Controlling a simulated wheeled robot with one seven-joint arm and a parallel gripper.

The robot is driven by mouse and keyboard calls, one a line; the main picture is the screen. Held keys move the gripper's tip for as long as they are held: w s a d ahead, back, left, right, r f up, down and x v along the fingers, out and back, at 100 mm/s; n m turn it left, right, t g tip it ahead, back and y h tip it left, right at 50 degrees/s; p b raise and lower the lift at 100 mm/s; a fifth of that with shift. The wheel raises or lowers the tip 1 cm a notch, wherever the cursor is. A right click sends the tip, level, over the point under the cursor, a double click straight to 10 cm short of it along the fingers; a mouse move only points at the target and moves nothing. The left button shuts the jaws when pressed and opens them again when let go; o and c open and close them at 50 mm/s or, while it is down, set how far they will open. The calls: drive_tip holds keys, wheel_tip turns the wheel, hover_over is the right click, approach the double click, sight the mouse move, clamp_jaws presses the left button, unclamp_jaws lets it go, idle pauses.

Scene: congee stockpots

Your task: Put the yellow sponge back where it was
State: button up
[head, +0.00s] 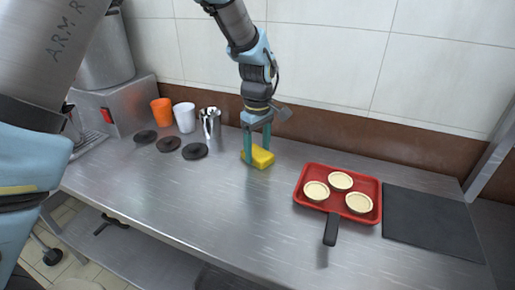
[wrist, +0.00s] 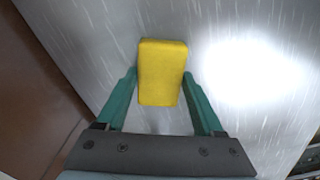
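The yellow sponge (head: 261,159) is at the steel counter toward the back, right of the metal cup. My gripper (head: 257,156) points down over it with one teal finger on each side. In the wrist view the sponge (wrist: 161,72) sits between the two fingertips (wrist: 160,73), which appear to press on its sides. The gripper looks shut on the sponge. I cannot tell whether the sponge rests on the counter or is just above it.
A red tray (head: 312,204) with three pale round pieces and a black handle lies to the right, beside a dark board (head: 432,222). Left are black discs (head: 169,144), an orange cup (head: 161,111), a white cup (head: 184,117) and a metal cup (head: 210,123). The front middle counter is clear.

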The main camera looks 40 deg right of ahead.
sight(257, 152)
drive_tip(key=o, duration=0.4)
drive_tip(key=shift+r, duration=0.15)
wheel_tip(257, 152, up, 12)
drive_tip(key=b, duration=0.2)
idle(0.3)
drive_tip(key=w+a+f, duration=0.1)
drive_tip(key=w+a, duration=0.5)
drive_tip(key=a, duration=0.4)
drive_tip(key=w+a+f, duration=0.1)
drive_tip(key=w+a, duration=0.5)
drive_tip(key=a, duration=0.4)
drive_tip(key=s+a+f+m, duration=0.1)
drive_tip(key=s+a+f, duration=0.1)
drive_tip(key=a, duration=1.1)
drive_tip(key=s+a+f+m+t, duration=0.1)
drive_tip(key=s+a+f, duration=0.1)
drive_tip(key=a, duration=1.1)
drive_tip(key=shift+s+t, duration=0.3)
drive_tip(key=shift+s, duration=0.15)
